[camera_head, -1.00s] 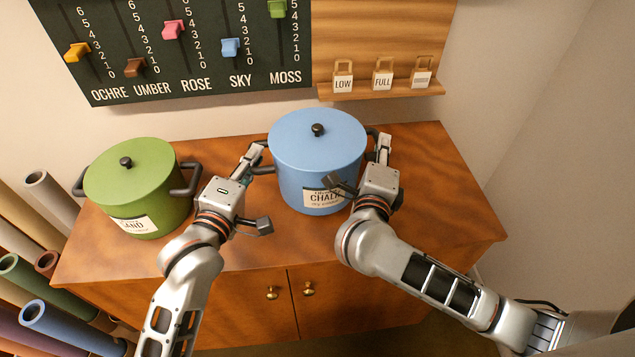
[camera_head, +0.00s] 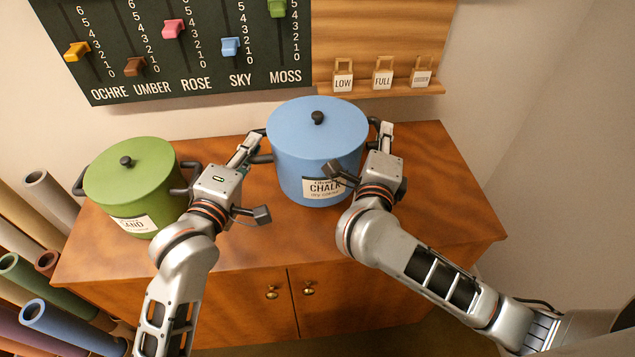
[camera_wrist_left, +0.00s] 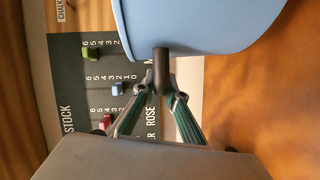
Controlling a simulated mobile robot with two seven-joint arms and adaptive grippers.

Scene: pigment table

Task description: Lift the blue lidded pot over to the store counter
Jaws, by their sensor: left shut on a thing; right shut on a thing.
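The blue lidded pot (camera_head: 318,140), labelled CHALK, has its lid on with a black knob on top and stands roughly level. It appears to be held a little above the wooden cabinet top. My left gripper (camera_head: 252,150) is shut on the pot's left handle. The left wrist view shows the dark handle (camera_wrist_left: 162,68) between the fingers, below the blue pot wall (camera_wrist_left: 190,22). My right gripper (camera_head: 384,135) is shut on the pot's right handle, which is mostly hidden. My right wrist covers part of the label. I cannot tell which surface is the store counter.
A green lidded pot (camera_head: 130,185) stands on the cabinet top (camera_head: 440,200) at the left, close beside my left gripper. The slider board (camera_head: 195,50) and a shelf with small tags (camera_head: 383,92) are on the wall behind. Cabinet top to the right is clear.

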